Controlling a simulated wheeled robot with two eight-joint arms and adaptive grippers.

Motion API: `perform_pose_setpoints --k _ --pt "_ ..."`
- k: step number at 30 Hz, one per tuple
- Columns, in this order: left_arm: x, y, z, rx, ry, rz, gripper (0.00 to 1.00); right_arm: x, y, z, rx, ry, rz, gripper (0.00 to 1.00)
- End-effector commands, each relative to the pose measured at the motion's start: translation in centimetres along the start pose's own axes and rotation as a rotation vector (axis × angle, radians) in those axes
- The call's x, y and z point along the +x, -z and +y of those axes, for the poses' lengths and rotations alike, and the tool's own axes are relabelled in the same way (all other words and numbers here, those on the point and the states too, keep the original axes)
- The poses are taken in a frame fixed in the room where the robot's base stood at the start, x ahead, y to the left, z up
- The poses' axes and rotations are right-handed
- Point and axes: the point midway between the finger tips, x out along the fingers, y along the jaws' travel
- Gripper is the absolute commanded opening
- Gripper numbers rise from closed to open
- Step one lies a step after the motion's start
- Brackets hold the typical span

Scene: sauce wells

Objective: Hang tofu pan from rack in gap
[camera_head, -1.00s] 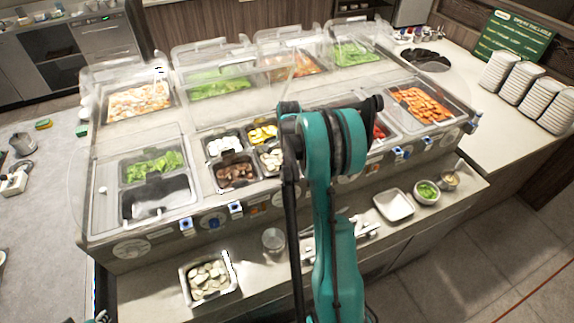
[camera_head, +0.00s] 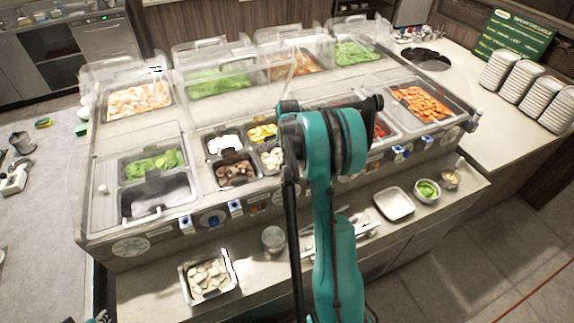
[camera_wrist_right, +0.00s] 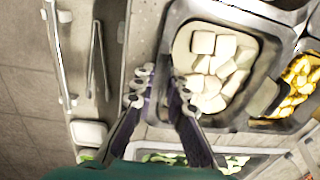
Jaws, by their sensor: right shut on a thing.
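The tofu pan (camera_wrist_right: 245,98), a metal pan of white cubes, fills the upper middle of the right wrist view. In the head view its cubes (camera_head: 270,158) show just left of my right arm, in the front row of wells. My right gripper (camera_wrist_right: 160,78) has one finger on each side of the pan's near wall and is shut on it. I cannot tell whether the pan is raised off the rack. In the head view my right arm hides this gripper and part of the pan. A dark, empty-looking well (camera_head: 160,195) lies at the front left. My left gripper is not visible.
Pans of yellow pieces (camera_head: 262,133) and brown pieces (camera_head: 236,173) adjoin the tofu. Clear guards stand over the bar. The front shelf holds a pan of pale slices (camera_head: 208,278), a glass (camera_head: 273,239), tongs (camera_wrist_right: 97,68), a white dish (camera_head: 395,204) and a green-filled bowl (camera_head: 427,190).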

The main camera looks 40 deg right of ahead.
Motion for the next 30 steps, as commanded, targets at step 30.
perform_pose_setpoints --k 30 --pt "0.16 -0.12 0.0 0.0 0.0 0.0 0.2 0.14 -0.12 0.18 0.0 -0.004 -0.002 0.37"
